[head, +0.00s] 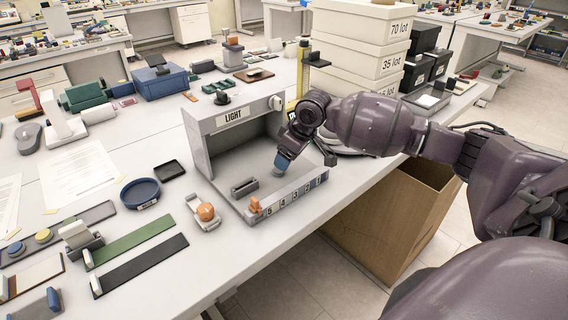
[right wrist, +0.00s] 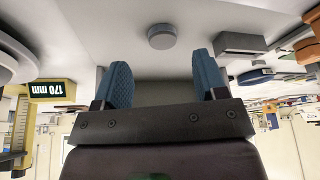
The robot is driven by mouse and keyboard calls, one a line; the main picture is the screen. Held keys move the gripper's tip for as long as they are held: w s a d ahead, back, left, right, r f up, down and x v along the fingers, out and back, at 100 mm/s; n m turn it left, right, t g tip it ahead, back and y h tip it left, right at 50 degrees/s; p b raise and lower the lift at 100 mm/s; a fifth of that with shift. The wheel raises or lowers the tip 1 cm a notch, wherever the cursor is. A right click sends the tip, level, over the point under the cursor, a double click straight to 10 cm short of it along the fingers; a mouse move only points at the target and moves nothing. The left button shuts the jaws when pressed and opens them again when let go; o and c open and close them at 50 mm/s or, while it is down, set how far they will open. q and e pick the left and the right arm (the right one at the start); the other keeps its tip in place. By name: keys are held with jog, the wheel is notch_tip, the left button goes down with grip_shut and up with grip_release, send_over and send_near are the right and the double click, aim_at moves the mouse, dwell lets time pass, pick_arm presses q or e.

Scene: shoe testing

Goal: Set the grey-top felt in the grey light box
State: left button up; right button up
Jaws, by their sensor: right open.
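The grey light box (head: 199,152), with a LIGHT label on its top edge, stands open-fronted near the table's right edge. A small round grey-topped felt (right wrist: 161,36) rests on its pale floor, apart from the walls; it also shows in the head view (head: 279,172). My right gripper (head: 283,162) reaches into the box just above the felt. In the right wrist view its two blue fingers (right wrist: 164,72) are spread, with nothing between them, and the felt lies just beyond their tips. My left gripper is not in view.
A grey slotted block (head: 244,187) also stands on the box floor. A numbered strip (head: 291,195) with an orange piece runs along its front. Stacked white lot boxes (head: 355,55) stand behind my right arm. A blue dish (head: 140,193) lies to the left.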

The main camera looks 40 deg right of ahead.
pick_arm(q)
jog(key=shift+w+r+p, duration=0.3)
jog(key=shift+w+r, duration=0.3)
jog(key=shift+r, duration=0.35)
pick_arm(e)
jog(key=v, duration=0.5)
jog(key=shift+s+a+r, duration=0.1)
jog(key=shift+a+r, duration=0.05)
jog(key=shift+r, duration=0.3)
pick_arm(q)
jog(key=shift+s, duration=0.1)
